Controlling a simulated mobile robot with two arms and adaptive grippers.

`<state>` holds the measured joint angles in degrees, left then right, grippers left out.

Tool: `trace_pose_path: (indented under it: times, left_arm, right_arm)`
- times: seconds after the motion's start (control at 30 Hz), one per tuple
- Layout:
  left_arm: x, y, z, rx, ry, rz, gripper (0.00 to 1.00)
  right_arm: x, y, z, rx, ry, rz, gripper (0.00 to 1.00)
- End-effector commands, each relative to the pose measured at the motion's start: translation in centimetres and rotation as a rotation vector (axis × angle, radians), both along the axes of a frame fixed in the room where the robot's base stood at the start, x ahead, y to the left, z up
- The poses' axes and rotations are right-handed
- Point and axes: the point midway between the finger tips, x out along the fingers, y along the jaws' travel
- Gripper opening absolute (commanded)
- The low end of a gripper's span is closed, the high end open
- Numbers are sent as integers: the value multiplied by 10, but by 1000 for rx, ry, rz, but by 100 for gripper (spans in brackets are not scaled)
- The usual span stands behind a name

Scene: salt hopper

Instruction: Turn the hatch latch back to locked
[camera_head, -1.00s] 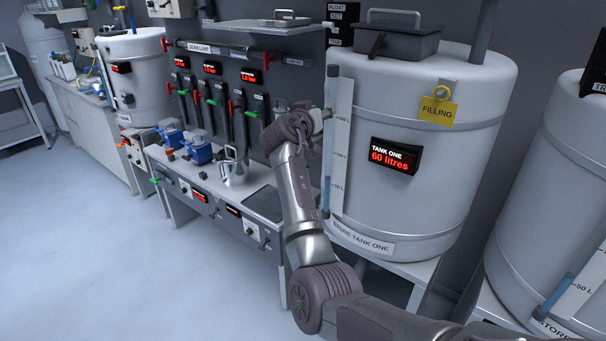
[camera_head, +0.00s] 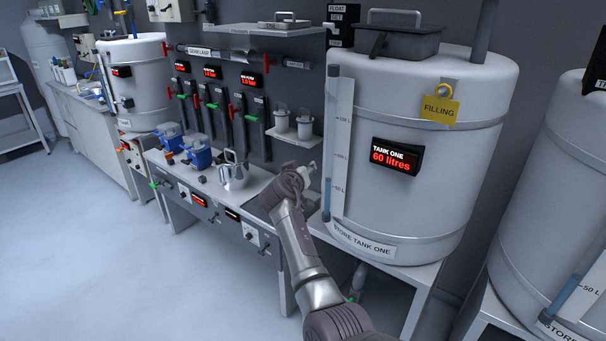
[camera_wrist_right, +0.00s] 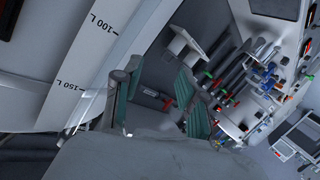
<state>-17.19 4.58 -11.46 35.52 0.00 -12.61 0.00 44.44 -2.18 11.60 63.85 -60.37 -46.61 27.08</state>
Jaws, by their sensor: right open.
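A dark grey hatch lid (camera_head: 397,42) with a raised handle lies on top of store tank one (camera_head: 450,120). A small dark part at the lid's left side may be the latch, but it is too small to tell its position. My right gripper (camera_head: 311,169) is below and left of the hatch, beside the tank's sight gauge and well apart from the lid. In the right wrist view my gripper (camera_wrist_right: 157,100) is open, with green-padded fingers and nothing between them. The hatch is not visible there. My left gripper is not in view.
The tank's gauge scale (camera_head: 343,145) stands close to my right gripper. A yellow FILLING tag (camera_head: 439,109) hangs on the tank, above a display reading 60 litres (camera_head: 396,157). A bench with a metal jug (camera_head: 233,174) stands left. The floor at left is clear.

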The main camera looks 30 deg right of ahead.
Motion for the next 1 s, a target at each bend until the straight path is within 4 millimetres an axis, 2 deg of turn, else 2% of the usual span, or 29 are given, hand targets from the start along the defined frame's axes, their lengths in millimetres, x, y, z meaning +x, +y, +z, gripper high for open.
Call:
trace_pose_path:
  times: [0.13,0.53,0.63,0.67,0.77,0.8,0.9,1.0]
  left_arm:
    - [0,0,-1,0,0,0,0]
    - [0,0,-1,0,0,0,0]
    - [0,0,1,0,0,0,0]
    - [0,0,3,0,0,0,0]
    - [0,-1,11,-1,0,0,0]
    - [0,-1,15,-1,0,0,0]
    - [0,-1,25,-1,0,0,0]
    - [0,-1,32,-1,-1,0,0]
  right_arm:
    - [0,1,-6,0,8,7,42]
    - [0,1,-6,1,8,7,42]
    - [1,-1,5,5,-12,-4,42]
    - [1,-3,17,9,-32,-16,42]
    - [-1,-16,81,42,-157,-87,42]
    - [-5,-24,115,63,-227,-131,42]
    - [-24,-45,200,123,-418,-244,42]
    - [-50,-63,268,182,-595,-347,42]
